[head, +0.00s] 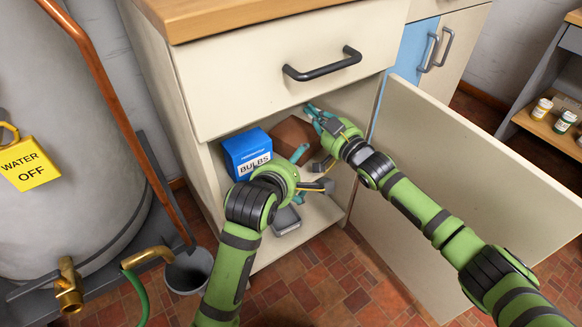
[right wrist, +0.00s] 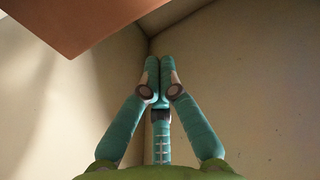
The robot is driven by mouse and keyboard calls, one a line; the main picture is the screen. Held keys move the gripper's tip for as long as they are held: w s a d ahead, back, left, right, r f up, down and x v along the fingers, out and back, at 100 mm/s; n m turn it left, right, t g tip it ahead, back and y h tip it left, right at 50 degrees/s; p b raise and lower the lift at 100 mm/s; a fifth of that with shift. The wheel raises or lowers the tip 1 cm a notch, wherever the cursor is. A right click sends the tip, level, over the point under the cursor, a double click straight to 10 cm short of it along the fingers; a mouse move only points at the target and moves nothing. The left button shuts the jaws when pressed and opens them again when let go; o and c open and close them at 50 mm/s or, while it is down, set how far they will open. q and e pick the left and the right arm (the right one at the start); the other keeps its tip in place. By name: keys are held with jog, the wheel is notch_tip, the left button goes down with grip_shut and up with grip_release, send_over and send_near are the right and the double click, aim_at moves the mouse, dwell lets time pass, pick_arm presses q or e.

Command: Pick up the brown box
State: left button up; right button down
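The brown box (head: 294,136) sits inside the open cabinet, right of a blue bulbs box; its lower right part is partly hidden by my grippers. In the right wrist view the brown box (right wrist: 85,25) fills the upper left corner, above and left of the fingers. My right gripper (head: 313,111) is at the box's right side, inside the cabinet. In the right wrist view its fingertips (right wrist: 158,72) are together with nothing seen between them. My left gripper (head: 314,168) is in front of the box, its teal fingers apart; whether it touches the box cannot be told.
The blue bulbs box (head: 247,153) stands left in the cabinet. A grey metal item (head: 286,220) lies on the shelf at the front. A drawer (head: 290,75) overhangs the opening, and the open door (head: 470,170) bounds the right. A bucket (head: 190,270) stands on the floor at left.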

jog(key=v, duration=0.9)
jog(key=shift+s, duration=0.25)
jog(key=shift+d, duration=0.15)
